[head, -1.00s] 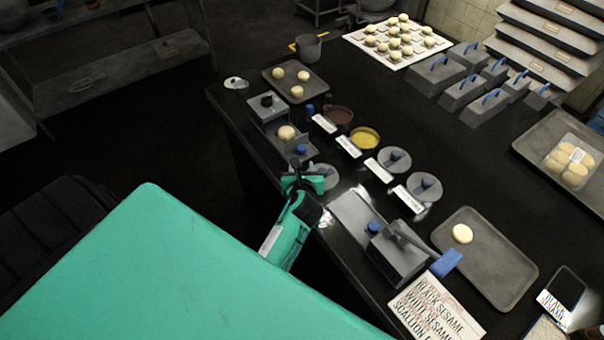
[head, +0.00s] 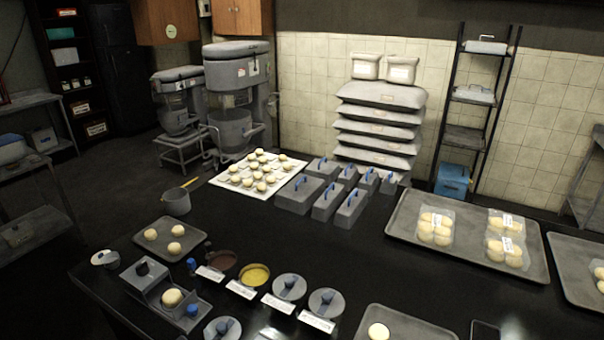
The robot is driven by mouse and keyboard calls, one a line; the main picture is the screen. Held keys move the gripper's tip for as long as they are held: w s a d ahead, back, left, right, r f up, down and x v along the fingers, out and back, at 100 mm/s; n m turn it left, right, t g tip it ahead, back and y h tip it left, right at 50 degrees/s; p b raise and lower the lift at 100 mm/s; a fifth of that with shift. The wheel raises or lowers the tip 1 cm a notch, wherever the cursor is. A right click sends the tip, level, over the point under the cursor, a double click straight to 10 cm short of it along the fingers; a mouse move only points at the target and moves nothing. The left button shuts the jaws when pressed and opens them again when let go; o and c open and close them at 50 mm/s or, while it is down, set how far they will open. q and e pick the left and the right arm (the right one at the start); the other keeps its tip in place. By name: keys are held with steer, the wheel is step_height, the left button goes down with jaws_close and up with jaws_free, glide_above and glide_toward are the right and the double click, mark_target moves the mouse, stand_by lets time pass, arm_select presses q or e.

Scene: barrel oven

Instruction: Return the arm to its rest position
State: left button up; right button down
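Neither of my grippers nor my arms shows in the head view now. The black worktop (head: 240,228) fills the lower part of the view. On its near left part stands a grey press-like device (head: 147,280) with a pale dough ball (head: 172,297) on it. A grey tray (head: 150,237) behind it holds dough balls. Bowls of dark filling (head: 222,260) and yellow filling (head: 255,274) stand to the right, with labels in front and lidded round containers (head: 289,287) beside them.
A white board (head: 226,183) with many dough balls lies at the back left of the worktop, next to grey boxes with blue handles (head: 326,203). A large tray (head: 403,212) at right holds packed buns. Mixers (head: 235,100), stacked sacks (head: 375,120) and a rack (head: 461,136) stand behind.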

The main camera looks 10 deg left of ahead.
arm_select(q)
steer(key=s+d+r+n+g+h, duration=0.1)
steer(key=s+d+n+g+h, duration=0.3)
steer(key=s+n, duration=0.85)
steer(key=s+d+n+g+h, duration=0.3)
steer(key=s+d+n+h, duration=0.1)
steer(key=s+n, duration=0.8)
step_height(320, 180, down, 33)
steer(key=s+n+g, duration=0.1)
steer(key=n+g, duration=0.1)
steer(key=s+a+f, duration=0.2)
steer(key=s+f, duration=0.6)
steer(key=s, duration=0.1)
steer(key=s+a+f+g, duration=0.1)
steer(key=s+f, duration=0.8)
steer(key=shift+s+a+f+m+y, duration=0.25)
steer(key=shift+a+m+y, duration=0.05)
steer(key=shift+a+m, duration=0.05)
